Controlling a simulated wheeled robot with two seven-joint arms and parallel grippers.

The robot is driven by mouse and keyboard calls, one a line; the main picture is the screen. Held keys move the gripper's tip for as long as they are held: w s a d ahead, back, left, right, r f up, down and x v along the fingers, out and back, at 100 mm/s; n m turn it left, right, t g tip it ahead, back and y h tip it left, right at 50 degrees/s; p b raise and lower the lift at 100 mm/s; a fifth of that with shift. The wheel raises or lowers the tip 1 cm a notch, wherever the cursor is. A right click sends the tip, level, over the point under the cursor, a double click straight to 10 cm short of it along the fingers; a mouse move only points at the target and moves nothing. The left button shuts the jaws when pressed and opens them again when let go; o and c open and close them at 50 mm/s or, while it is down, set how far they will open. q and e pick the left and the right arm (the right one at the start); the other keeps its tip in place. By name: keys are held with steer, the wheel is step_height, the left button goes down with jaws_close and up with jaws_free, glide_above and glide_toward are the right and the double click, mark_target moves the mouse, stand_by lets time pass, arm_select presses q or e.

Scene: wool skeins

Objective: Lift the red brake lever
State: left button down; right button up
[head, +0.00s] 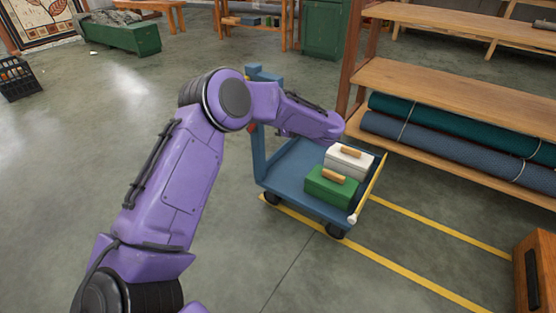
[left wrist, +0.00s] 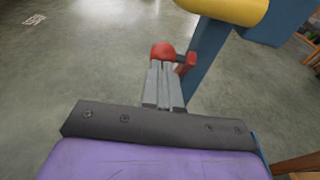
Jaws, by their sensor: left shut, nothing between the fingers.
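The red brake lever (left wrist: 186,63) shows in the left wrist view beside a blue post, with a round red knob (left wrist: 162,50). In the head view only a small red bit (head: 251,128) shows by the blue cart's post, mostly behind my arm. My left gripper (left wrist: 163,68) is shut and empty, its fingertips pointing at the knob. The knob appears just past the tips; I cannot tell whether they touch. In the head view my left gripper is hidden behind my purple arm. My right gripper is in neither view.
The blue cart (head: 286,180) carries a green box (head: 328,190) and a white box (head: 345,164). A yellow handle (left wrist: 232,8) crosses above the post. A wooden shelf (head: 440,90) with fabric rolls stands right of the cart. Open floor lies left.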

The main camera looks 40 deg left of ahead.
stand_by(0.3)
arm_select(q)
steer(key=w+d+r+p, duration=0.1)
steer(key=d+r, duration=0.1)
steer(key=d, duration=0.7)
steer(key=shift+d+r+p, duration=0.3)
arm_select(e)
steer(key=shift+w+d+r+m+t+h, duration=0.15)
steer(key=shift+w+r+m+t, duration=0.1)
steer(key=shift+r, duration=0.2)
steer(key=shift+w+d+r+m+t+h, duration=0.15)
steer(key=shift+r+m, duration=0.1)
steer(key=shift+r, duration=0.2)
